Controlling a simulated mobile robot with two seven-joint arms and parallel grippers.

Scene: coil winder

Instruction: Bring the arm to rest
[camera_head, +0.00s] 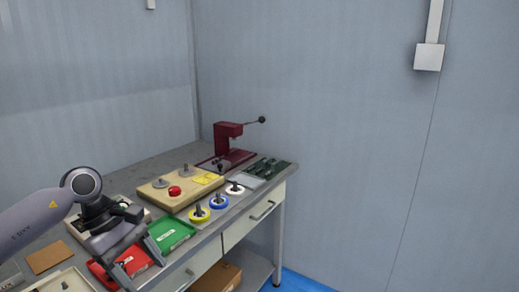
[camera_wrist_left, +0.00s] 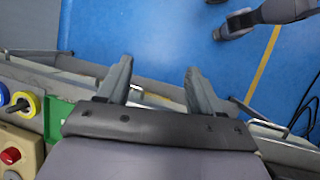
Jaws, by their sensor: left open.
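My left arm comes in from the left in the camera head view. Its gripper (camera_head: 141,274) is over the front edge of the workbench (camera_head: 150,168), in front of the red tray (camera_head: 136,261) and partly hiding it. In the left wrist view the two fingers of this gripper (camera_wrist_left: 158,72) stand apart with nothing between them. Blue floor (camera_wrist_left: 160,35) and the bench front show beyond them.
The bench holds a green tray (camera_head: 168,233), yellow, blue (camera_head: 218,202) and white spools, a wooden board (camera_head: 158,195) with a red knob, and a dark red press (camera_head: 228,143). A cardboard box (camera_head: 217,278) sits on the lower shelf. Floor right of the bench is clear.

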